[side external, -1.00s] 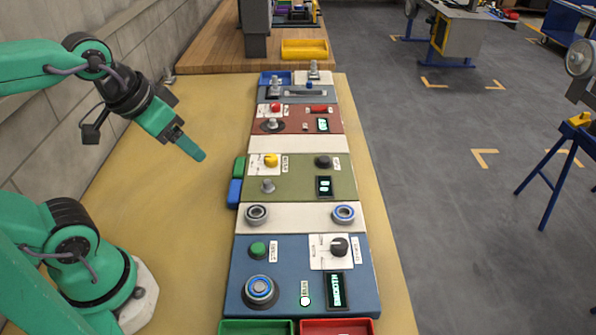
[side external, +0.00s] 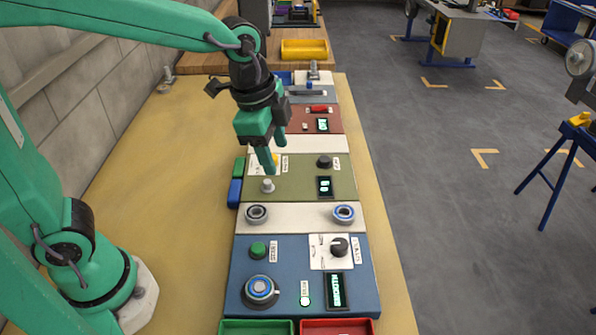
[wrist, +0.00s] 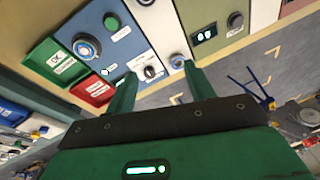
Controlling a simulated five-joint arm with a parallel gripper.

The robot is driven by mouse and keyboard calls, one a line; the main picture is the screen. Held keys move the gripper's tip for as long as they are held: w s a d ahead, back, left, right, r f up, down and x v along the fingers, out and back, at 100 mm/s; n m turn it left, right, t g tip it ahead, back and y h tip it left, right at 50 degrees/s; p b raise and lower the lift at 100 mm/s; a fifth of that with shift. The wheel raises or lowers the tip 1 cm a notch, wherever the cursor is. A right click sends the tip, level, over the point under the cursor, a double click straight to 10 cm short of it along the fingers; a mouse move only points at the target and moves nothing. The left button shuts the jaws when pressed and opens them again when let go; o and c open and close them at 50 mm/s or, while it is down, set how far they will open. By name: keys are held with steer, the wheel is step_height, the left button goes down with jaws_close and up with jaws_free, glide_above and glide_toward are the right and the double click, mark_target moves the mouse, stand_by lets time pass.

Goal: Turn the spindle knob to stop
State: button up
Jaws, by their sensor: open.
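A black knob (side external: 339,246) sits on a white marked plate on the blue panel (side external: 290,290); it also shows in the wrist view (wrist: 150,72), between my fingers in the picture but beyond them. Another black knob (side external: 324,161) is on the green panel (side external: 300,188). The labels are too small to read, so I cannot tell which knob is the spindle's.
A grey knob (side external: 268,185) stands just below the fingertips in the side view. A blue-ringed dial (side external: 260,291) and green button (side external: 258,249) share the blue panel. Red (side external: 336,326) and green (side external: 256,326) bins stand at the front. The table's left part is clear.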

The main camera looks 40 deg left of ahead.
steer(key=w+d+f+m+g, duration=0.1)
steer(key=w+d+f+m, duration=0.2)
steer(key=d+f+m, duration=0.3)
steer(key=m+g, duration=0.1)
steer(key=m, duration=0.3)
glide_above(340, 243)
steer(key=shift+y, duration=0.4)
step_height(340, 243, down, 4)
steer(key=shift+f, duration=0.1)
steer(key=shift+f, duration=0.1)
steer(key=shift+f, duration=3.8)
steer(key=c, duration=1)
